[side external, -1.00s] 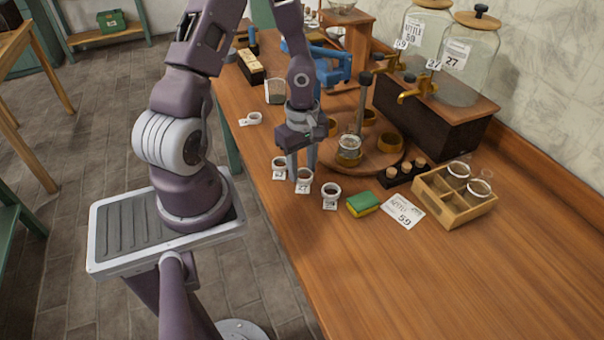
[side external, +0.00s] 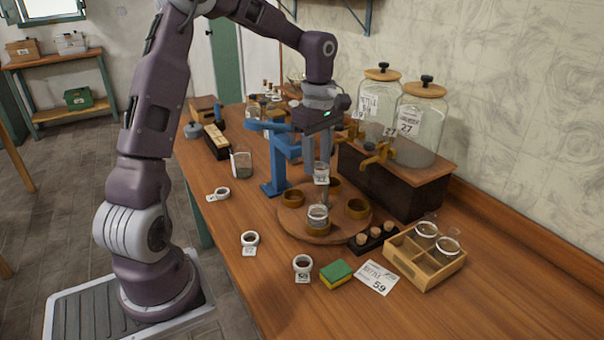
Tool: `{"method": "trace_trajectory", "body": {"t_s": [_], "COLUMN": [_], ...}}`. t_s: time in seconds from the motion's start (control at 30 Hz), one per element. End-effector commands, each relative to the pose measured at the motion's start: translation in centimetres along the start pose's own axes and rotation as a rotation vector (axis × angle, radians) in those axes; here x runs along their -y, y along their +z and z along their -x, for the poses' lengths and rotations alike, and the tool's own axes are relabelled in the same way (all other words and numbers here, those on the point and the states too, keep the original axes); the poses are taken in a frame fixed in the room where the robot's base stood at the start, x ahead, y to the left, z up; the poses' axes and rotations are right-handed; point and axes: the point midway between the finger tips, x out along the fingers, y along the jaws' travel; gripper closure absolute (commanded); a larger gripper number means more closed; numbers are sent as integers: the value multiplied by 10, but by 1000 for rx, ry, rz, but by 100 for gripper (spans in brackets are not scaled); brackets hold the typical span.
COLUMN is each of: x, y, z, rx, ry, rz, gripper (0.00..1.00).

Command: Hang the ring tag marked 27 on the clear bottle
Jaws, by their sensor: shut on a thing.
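My gripper (side external: 321,163) points down above the round wooden turntable (side external: 289,229), shut on a white ring tag (side external: 321,175). The number on this held tag is too small to read surely; it may be 27. The clear bottle (side external: 317,215) stands upright in a wooden cup at the turntable's front, below the held tag and apart from it. Other ring tags lie on the bench: one marked 59 (side external: 302,265) in front, one (side external: 250,240) left of it, and one (side external: 218,193) farther back. The bottle's neck is hard to make out.
Empty wooden cups (side external: 292,198) ring the turntable. A blue stand (side external: 275,160) is close behind-left. Glass jars marked 27 (side external: 418,125) and 59 stand at right on a dark base. A wooden crate (side external: 410,270), corks, sponge (side external: 337,273) and 59 card (side external: 376,278) lie in front.

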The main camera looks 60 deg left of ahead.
Motion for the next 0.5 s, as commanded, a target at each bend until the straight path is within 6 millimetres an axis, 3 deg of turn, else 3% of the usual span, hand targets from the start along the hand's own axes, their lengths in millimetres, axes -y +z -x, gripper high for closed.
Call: {"method": "trace_trajectory", "body": {"t_s": [0.5], "x": [1], "y": [0], "z": [-47], "rx": [0], "ry": [-2], "rz": [-1], "gripper": [100]}}
